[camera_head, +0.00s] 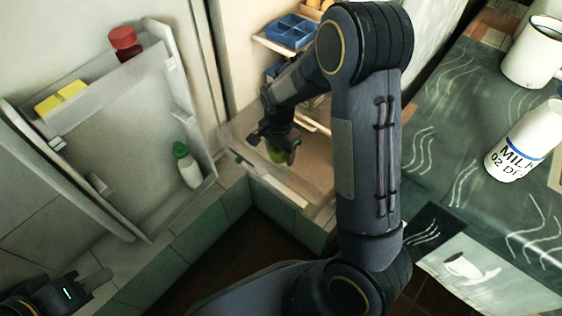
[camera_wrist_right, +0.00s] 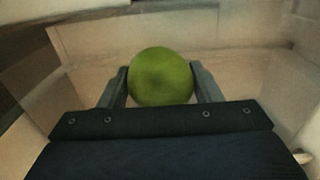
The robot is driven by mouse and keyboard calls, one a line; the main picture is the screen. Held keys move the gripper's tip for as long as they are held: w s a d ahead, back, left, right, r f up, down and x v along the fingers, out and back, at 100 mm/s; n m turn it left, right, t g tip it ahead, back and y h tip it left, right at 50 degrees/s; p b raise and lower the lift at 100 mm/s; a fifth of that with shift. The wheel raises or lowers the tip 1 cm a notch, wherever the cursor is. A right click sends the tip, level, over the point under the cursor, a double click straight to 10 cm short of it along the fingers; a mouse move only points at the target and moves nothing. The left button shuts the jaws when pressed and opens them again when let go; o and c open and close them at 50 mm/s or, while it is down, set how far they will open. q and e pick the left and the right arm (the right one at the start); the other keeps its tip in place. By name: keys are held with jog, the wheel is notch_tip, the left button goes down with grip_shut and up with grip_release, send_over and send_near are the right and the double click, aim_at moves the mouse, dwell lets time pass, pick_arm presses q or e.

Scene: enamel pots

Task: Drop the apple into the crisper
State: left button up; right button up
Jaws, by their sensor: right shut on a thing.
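The green apple (camera_wrist_right: 161,77) is between the two fingers of my right gripper (camera_wrist_right: 160,88) in the right wrist view. My right gripper is shut on it. The crisper's pale walls (camera_wrist_right: 130,38) surround the apple in the wrist view. How far the apple is above the crisper's floor is hard to tell. My left gripper (camera_head: 92,285) is at the lower left, and its fingers are not clearly seen.
The open fridge door (camera_head: 110,140) at the left holds a red-lidded jar (camera_head: 124,42), yellow blocks (camera_head: 60,98) and a white bottle (camera_head: 188,166). A blue tray (camera_head: 290,32) sits on a shelf. At right, a table (camera_head: 450,130) bears a mug (camera_head: 533,52) and a milk container (camera_head: 520,142).

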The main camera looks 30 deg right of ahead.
aim_at(281, 168)
jog(key=shift+w+d+f+b, duration=0.15)
jog(key=shift+w+d+f, duration=0.15)
jog(key=shift+f, duration=0.15)
jog(key=shift+w+d+f+b, duration=0.15)
jog(key=shift+w+f, duration=0.1)
jog(key=shift+f, duration=0.2)
jog(key=shift+w+d+f+b, duration=0.15)
jog(key=shift+f+b, duration=0.55)
jog(key=shift+f, duration=1)
jog(key=shift+f, duration=0.1)
jog(key=shift+f+b, duration=0.35)
jog(key=shift+f, duration=0.15)
jog(key=o, duration=1)
jog(key=shift+o, duration=0.2)
jog(key=shift+r, duration=0.15)
